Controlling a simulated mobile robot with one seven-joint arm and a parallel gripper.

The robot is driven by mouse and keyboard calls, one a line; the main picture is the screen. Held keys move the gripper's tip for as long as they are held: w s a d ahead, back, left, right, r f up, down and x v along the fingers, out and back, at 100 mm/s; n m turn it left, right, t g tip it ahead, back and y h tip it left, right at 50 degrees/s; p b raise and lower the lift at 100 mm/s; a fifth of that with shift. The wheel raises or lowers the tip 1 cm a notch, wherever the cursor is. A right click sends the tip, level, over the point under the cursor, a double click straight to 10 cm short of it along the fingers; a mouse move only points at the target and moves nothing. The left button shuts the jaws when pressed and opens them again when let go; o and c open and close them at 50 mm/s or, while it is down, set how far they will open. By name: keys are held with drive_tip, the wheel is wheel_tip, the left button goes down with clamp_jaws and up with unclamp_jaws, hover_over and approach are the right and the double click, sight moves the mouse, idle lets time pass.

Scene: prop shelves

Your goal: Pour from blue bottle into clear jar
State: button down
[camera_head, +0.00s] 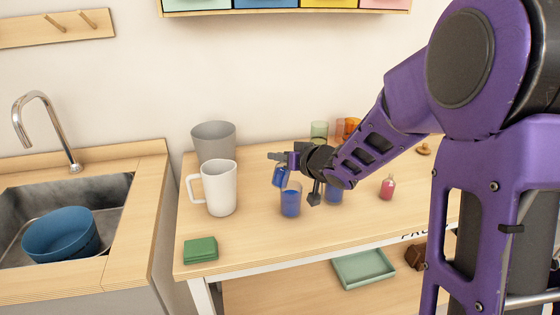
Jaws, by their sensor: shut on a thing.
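My gripper (284,160) is shut on the small blue bottle (279,177), above the wooden table. The bottle is tilted, with its lower end close to the rim of a clear jar (291,201). I cannot tell whether they touch. The jar stands upright and has blue contents in its lower part. A second clear vessel with blue in it (333,194) stands to the right, partly hidden by my gripper and wrist. No stream between bottle and jar can be made out at this size.
A white pitcher (221,188) and grey bin (214,140) stand left of the jar. A green sponge (200,250) lies front left. The table front is mostly clear.

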drive_tip(key=s+a+n+b, duration=0.1)
drive_tip(key=s+a+n+h+b, duration=0.1)
drive_tip(key=a+b, duration=0.1)
drive_tip(key=shift+s+a+f+t, duration=0.1)
drive_tip(key=shift+a+f+t, duration=0.15)
drive_tip(key=shift+t, duration=0.15)
drive_tip(key=shift+s, duration=0.1)
idle(0.5)
